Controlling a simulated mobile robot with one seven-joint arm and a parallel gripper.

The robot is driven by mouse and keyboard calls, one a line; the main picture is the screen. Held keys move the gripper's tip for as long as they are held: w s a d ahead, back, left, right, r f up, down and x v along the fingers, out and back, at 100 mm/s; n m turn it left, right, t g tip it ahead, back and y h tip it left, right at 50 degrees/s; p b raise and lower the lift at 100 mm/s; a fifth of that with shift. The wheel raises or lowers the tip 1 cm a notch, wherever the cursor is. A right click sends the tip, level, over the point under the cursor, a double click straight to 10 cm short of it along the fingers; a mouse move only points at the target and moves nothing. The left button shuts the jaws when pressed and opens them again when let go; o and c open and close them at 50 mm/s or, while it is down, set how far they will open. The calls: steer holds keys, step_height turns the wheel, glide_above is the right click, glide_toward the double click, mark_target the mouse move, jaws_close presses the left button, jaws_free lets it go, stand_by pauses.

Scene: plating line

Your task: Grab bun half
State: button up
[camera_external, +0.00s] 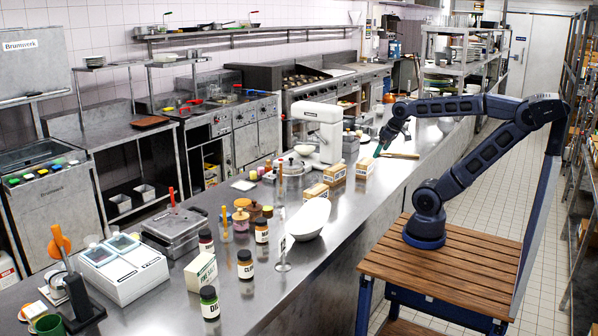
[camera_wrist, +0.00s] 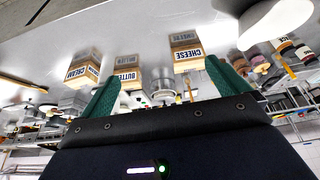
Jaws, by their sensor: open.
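I cannot make out a bun half for certain in either view. My gripper (camera_external: 379,150) hangs over the steel counter (camera_external: 345,215), beside a flat brown board-like piece (camera_external: 402,156). In the wrist view my gripper (camera_wrist: 164,88) shows two green fingers spread wide apart, with nothing held between them. Beyond the fingers are boxes marked CREAM (camera_wrist: 84,69), BUTTER (camera_wrist: 127,75) and CHEESE (camera_wrist: 187,50), seen at a distance. Small things close to the fingertips are hidden or too small to tell in the external view.
A white mixer (camera_external: 320,130) stands left of my gripper. A long white dish (camera_external: 308,219), a white scale (camera_external: 124,262) and several jars, such as one marked CLOVE (camera_external: 245,264), crowd the counter's near part. Bare steel lies along the counter's right edge.

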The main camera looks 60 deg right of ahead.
steer(key=w+a+r+n+g, duration=0.1)
steer(key=w+r+n, duration=0.1)
steer(key=w, duration=0.3)
steer(key=w+a+r+n, duration=0.1)
steer(key=w+r, duration=0.2)
steer(key=w, duration=0.2)
steer(key=n+g+h, duration=0.3)
steer(key=n+h, duration=0.2)
steer(key=n, duration=1.2)
glide_above(242, 201)
steer(key=a, duration=0.5)
step_height(242, 201, down, 24)
steer(key=shift+y, duration=0.3)
steer(key=x, duration=1.1)
steer(key=shift+s+d+r, duration=0.1)
steer(key=shift+s+d, duration=0.15)
steer(key=shift+d, duration=0.05)
steer(key=shift+c, duration=0.2)
